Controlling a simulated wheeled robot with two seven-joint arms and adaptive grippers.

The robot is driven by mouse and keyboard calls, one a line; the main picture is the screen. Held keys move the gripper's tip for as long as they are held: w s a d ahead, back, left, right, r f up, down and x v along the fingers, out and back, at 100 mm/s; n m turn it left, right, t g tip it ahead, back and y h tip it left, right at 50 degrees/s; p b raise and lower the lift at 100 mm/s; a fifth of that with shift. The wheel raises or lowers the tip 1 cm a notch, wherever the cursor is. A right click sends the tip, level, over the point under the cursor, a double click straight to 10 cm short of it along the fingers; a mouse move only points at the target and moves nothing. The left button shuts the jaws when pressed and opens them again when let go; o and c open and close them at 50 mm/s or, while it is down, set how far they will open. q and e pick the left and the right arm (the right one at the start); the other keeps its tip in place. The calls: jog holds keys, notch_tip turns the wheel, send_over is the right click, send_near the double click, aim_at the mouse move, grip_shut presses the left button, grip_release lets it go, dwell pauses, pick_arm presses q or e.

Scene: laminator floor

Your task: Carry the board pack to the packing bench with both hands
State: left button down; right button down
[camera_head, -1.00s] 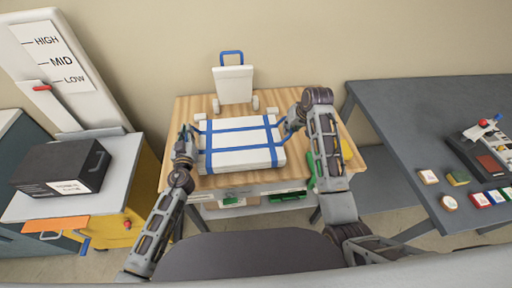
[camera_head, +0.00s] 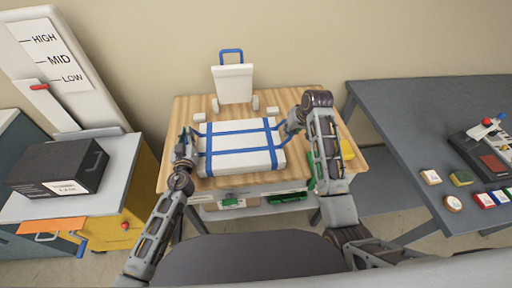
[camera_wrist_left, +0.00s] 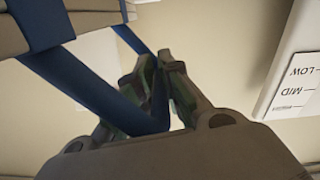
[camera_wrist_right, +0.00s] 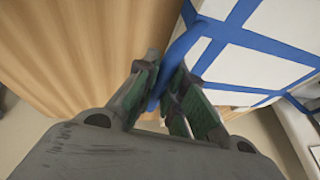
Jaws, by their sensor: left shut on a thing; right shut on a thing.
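The board pack (camera_head: 243,162) is a flat white block with blue straps, level over the wooden bench (camera_head: 178,178); whether it touches the top I cannot tell. My left gripper (camera_head: 188,138) is at its left side, shut on a blue strap loop (camera_wrist_left: 135,108), as the left wrist view shows. My right gripper (camera_head: 289,127) is at its right side, shut on another blue strap loop (camera_wrist_right: 180,47), seen in the right wrist view. The fingers partly hide both loops.
A white upright holder with a blue handle (camera_head: 233,84) stands at the bench's back, near small white blocks (camera_head: 272,111). A black box (camera_head: 60,167) sits on a side cabinet at left. A grey table (camera_head: 400,125) with small boxes is at right. Yellow and green items sit near my right forearm.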

pick_arm(q)
jog(key=c, duration=1.6)
grip_release()
jog(key=shift+a, duration=0.1)
pick_arm(e)
jog(key=c, duration=1.5)
grip_release()
jog(key=shift+d, duration=0.2)
jog(key=shift+a, duration=0.1)
pick_arm(q)
jog(key=shift+o, duration=0.7)
jog(key=o, duration=0.5)
jog(key=shift+o, duration=0.2)
jog(key=shift+s, duration=0.1)
